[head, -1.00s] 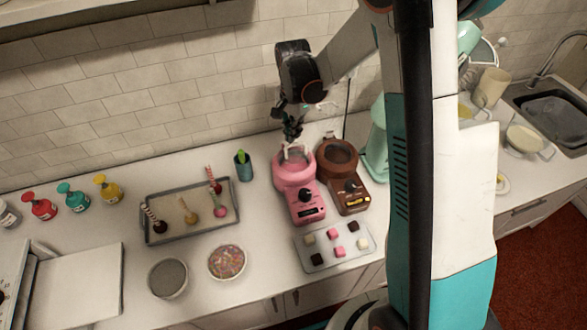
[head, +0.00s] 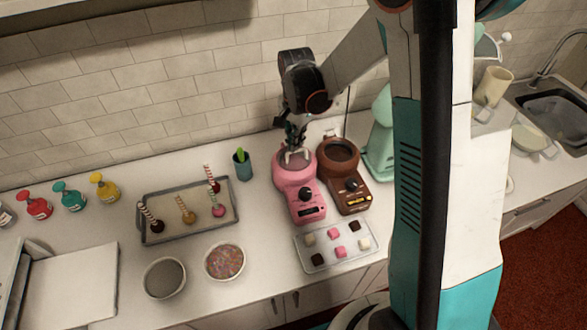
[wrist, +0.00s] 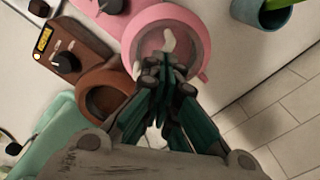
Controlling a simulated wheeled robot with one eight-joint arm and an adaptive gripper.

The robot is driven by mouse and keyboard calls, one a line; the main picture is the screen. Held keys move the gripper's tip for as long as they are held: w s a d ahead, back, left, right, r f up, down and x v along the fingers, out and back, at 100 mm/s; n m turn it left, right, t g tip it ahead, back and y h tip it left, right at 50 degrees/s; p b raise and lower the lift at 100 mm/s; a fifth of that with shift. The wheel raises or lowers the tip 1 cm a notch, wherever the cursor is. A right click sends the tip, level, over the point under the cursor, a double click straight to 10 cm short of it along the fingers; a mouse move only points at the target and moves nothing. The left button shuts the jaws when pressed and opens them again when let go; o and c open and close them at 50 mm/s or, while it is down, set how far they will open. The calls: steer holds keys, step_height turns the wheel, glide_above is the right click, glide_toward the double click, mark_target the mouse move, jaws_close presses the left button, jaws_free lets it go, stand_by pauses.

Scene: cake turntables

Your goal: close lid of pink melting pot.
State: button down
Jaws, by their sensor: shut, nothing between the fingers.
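The pink melting pot (head: 306,202) stands on the counter near the wall, its control knob facing the front. It also shows in the wrist view (wrist: 203,24). A see-through lid (wrist: 178,38) with a pale curved handle lies across its round top and appears down, though my fingers hide part of it. My gripper (head: 292,149) points down over the back of the pot. Its fingers are together and empty. In the wrist view the fingertips (wrist: 160,68) are right by the lid's handle; I cannot tell whether they touch it.
A brown melting pot (head: 348,186) stands close on the right, with a mint-green appliance (head: 381,140) beyond it. A chocolate tray (head: 313,236) lies in front. A green cup (head: 242,166) and a cake-pop tray (head: 160,238) are on the left.

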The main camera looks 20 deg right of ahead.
steer(key=shift+s+f, duration=0.1)
steer(key=shift+f, duration=0.05)
steer(key=shift+s+f+b, duration=0.25)
steer(key=shift+f+b, duration=0.15)
steer(key=shift+b, duration=0.05)
steer(key=shift+r+p, duration=1.6)
steer(key=shift+r, duration=1.45)
steer(key=shift+s, duration=0.1)
